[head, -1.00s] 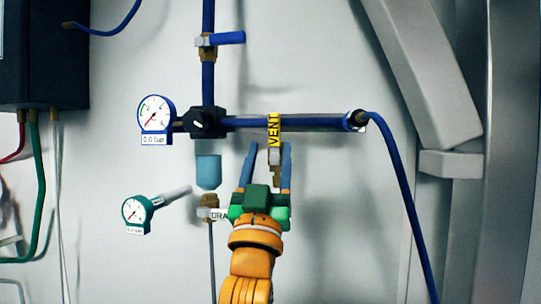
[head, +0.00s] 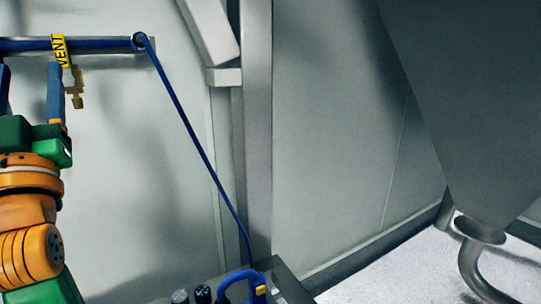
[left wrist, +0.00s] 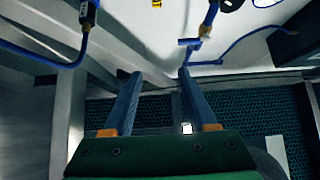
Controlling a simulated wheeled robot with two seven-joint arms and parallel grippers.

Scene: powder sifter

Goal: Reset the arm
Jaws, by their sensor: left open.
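My left gripper (head: 29,68) is at the left edge of the head view, its two blue fingers pointing up, open and with nothing between them. The brass vent valve (head: 77,88) hangs below the yellow VENT tag (head: 60,50), just right of the right finger in the picture. In the left wrist view the open left gripper (left wrist: 159,74) shows both fingers apart and empty. My right gripper is in neither view.
A blue pipe (head: 25,45) runs along the wall, and a blue hose (head: 195,135) drops from its end. A dark unit with a blue handle (head: 245,285) stands at the bottom. A grey metal hopper (head: 470,110) fills the right.

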